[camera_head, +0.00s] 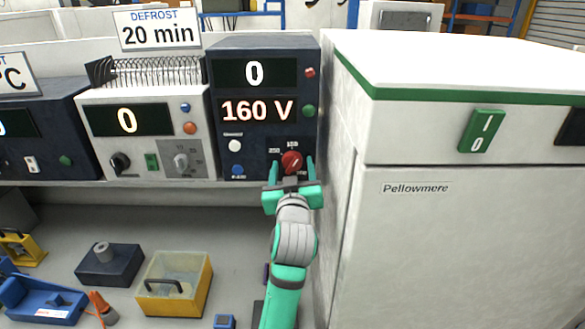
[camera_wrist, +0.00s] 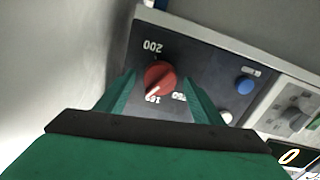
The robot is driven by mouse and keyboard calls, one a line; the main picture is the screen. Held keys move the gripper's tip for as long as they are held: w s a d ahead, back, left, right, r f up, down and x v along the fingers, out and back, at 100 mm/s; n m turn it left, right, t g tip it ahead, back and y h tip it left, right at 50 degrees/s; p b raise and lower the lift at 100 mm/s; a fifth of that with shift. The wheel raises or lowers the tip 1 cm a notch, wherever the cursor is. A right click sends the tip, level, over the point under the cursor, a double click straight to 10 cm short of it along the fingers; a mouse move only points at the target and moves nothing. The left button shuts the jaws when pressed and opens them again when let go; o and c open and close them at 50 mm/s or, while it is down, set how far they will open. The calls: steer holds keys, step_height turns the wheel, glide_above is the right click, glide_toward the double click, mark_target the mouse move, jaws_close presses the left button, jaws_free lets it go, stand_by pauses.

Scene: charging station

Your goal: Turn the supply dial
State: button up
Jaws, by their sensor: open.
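The supply dial (camera_head: 291,162) is a red round knob with a white pointer line, low on the front of a dark blue supply unit (camera_head: 216,157). The unit's displays read 0 and "160 V". In the wrist view the dial (camera_wrist: 159,77) sits between the green fingertips, with printed marks around it, among them 200. My gripper (camera_head: 291,170) is open, its two fingers on either side of the dial. It also shows in the wrist view (camera_wrist: 160,92). I cannot tell whether the fingers touch the dial.
A white cabinet (camera_head: 450,240) with a green switch (camera_head: 481,131) stands close to the right of my arm. A white unit (camera_head: 146,127) with a grey knob stands to the left. A yellow box (camera_head: 205,290) and other items lie below the shelf.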

steer(key=shift+w, duration=0.1)
steer(key=c, duration=1)
steer(key=shift+c, duration=0.2)
steer(key=shift+m, duration=2.9)
steer(key=o, duration=0.8)
steer(key=shift+d, duration=0.1)
steer(key=shift+c, duration=0.2)
steer(key=shift+o, duration=1.4)
